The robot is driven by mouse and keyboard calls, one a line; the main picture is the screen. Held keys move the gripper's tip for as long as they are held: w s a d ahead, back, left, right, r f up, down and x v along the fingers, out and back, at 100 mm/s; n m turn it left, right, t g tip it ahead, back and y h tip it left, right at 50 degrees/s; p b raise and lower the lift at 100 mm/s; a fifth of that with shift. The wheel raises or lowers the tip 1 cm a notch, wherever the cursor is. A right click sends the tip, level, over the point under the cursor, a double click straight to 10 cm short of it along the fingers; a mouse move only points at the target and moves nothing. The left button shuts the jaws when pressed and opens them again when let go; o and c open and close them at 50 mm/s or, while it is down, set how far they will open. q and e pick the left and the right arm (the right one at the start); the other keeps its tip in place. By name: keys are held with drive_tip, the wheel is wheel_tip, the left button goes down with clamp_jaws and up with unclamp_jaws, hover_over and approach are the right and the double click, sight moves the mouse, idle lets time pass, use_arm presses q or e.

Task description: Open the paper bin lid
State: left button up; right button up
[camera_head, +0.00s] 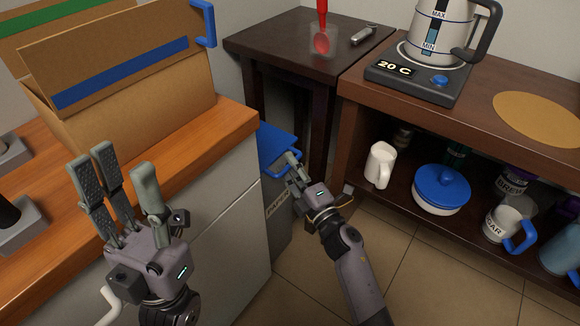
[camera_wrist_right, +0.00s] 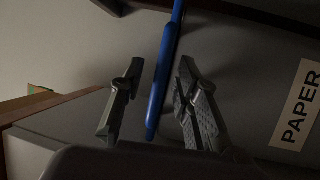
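The paper bin (camera_head: 279,222) is grey with a white "PAPER" label. It stands in the gap between the wooden-topped counter and the dark table. Its blue lid (camera_head: 273,138) looks shut, and a blue handle edge (camera_wrist_right: 163,85) stands out at the front. My right gripper (camera_head: 291,167) is at the handle. In the right wrist view its two fingers (camera_wrist_right: 160,68) are open, one on each side of the blue edge, with gaps visible. My left gripper (camera_head: 118,170) is open and empty over the counter's front edge, fingers pointing up.
An open cardboard box (camera_head: 130,95) with a blue stripe stands on the counter (camera_head: 207,138). The dark table (camera_head: 283,40) is behind the bin. A low shelf with a kettle (camera_head: 440,30) and a blue-lidded pot (camera_head: 440,190) is at right. The tiled floor in front is clear.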

drive_tip(key=shift+w+a, duration=0.15)
drive_tip(key=shift+w, duration=0.1)
drive_tip(key=shift+c, duration=0.5)
clamp_jaws()
idle(0.4)
